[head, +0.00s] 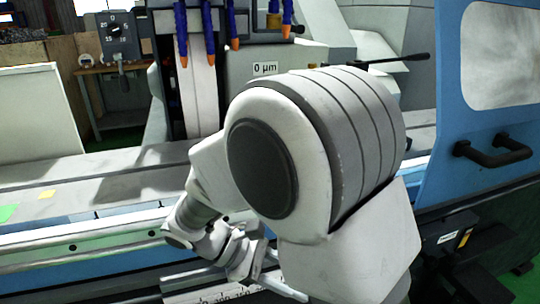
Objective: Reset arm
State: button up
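My arm fills the middle of the head view, with its large white joint housing nearest the camera. The arm folds down to the left, and its small wrist joints and my gripper (247,260) are low in the picture, above the machine's front edge. My gripper is small and partly hidden behind my own arm. Its fingers do not show clearly, so I cannot tell whether it holds anything.
The blue and white grinder bed (75,205) runs across behind the arm. Coolant nozzles (182,35) hang around the grinding wheel (198,85). A blue door (480,120) with a black handle (495,152) stands at right. A wooden table (110,68) stands at back left.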

jog(key=s+d+r+m+t+y, duration=0.7)
jog(key=d+r+m+y, duration=0.3)
jog(key=m, duration=0.4)
notch_tip(320, 180, up, 15)
jog(key=y+p, duration=0.1)
jog(key=p, duration=1.3)
jog(key=shift+a+r+p, duration=0.2)
jog(key=shift+a+p, duration=0.15)
jog(key=shift+a, duration=0.05)
